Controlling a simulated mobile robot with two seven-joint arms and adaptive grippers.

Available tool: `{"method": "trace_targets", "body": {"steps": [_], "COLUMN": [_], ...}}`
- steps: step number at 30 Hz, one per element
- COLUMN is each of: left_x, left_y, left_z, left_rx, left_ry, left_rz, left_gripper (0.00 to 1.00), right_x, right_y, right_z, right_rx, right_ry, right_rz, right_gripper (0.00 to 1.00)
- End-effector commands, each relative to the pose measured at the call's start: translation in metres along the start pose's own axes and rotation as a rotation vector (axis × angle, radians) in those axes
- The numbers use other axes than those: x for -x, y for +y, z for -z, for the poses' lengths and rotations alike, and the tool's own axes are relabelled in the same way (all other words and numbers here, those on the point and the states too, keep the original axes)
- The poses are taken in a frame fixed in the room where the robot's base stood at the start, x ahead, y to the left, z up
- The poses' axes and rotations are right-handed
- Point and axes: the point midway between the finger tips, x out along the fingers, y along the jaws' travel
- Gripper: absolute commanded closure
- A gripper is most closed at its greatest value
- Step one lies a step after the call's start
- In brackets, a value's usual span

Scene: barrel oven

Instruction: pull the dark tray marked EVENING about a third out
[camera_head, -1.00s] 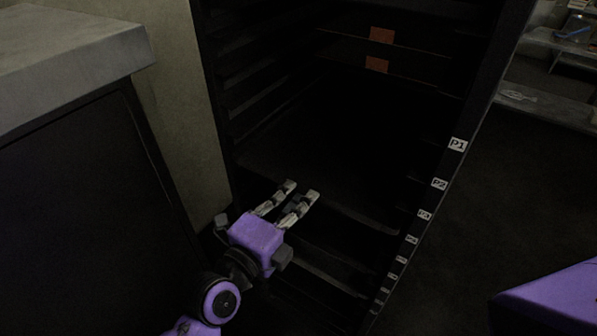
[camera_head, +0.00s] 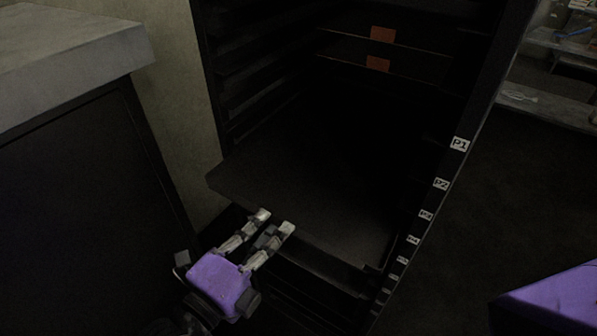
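A dark flat tray (camera_head: 335,215) juts out of the dark rack at mid height, its front left corner clear of the rack. I see no EVENING marking on it. My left gripper (camera_head: 276,222) is at the tray's front edge, left of its middle. Its two pale fingers are apart and their tips overlap the edge in the picture. I cannot make out anything held between them, and the contact is too dark to tell. My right gripper is out of view.
Two dark trays with orange labels (camera_head: 382,34) (camera_head: 377,64) sit higher in the rack. White P1 (camera_head: 459,144) and P2 (camera_head: 441,184) tags mark the right post. A grey-topped cabinet (camera_head: 70,60) stands at left. Shelves (camera_head: 550,105) stand at far right; dark floor lies before them.

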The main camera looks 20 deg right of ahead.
Motion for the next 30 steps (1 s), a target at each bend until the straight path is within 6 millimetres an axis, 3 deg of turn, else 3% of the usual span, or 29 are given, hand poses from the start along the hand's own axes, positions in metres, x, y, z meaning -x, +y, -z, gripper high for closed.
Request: {"method": "trace_targets", "body": {"steps": [30], "left_x": [0.090], "left_y": [0.003], "left_z": [0.000], "left_rx": [0.000], "left_ry": [0.000], "left_rz": [-0.006], "left_gripper": [1.00], "right_x": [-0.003], "right_y": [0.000], "right_z": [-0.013], "right_rx": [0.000], "right_ry": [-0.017], "right_rz": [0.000], "right_gripper": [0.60]}}
